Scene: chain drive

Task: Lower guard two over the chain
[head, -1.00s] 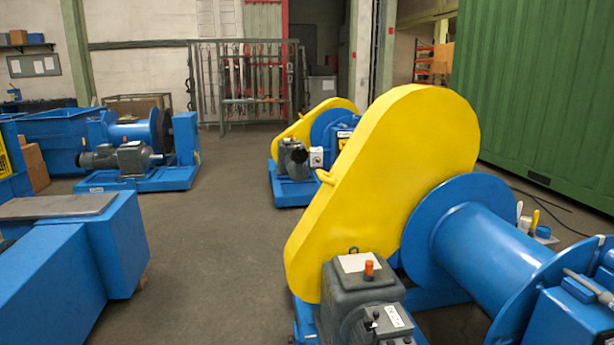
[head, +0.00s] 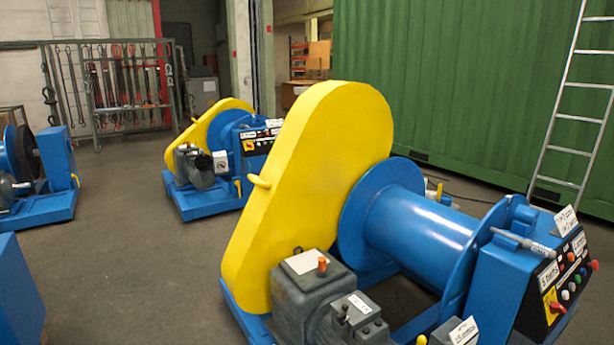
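A large yellow chain guard (head: 310,190) stands closed over the side of the near blue winch (head: 420,235), with a small yellow handle (head: 259,181) on its left edge. A second yellow guard (head: 192,132) covers the side of a farther winch (head: 232,135). I cannot read which guard is number two. Any chain behind the guards is hidden. Neither of my grippers is in view.
The near winch has a grey gearbox (head: 310,288) and a control panel (head: 562,275) at the right. Another blue winch (head: 45,185) stands at the left. A green container (head: 450,90) and a ladder (head: 575,115) close the right side. Open floor (head: 130,235) lies left of the near winch.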

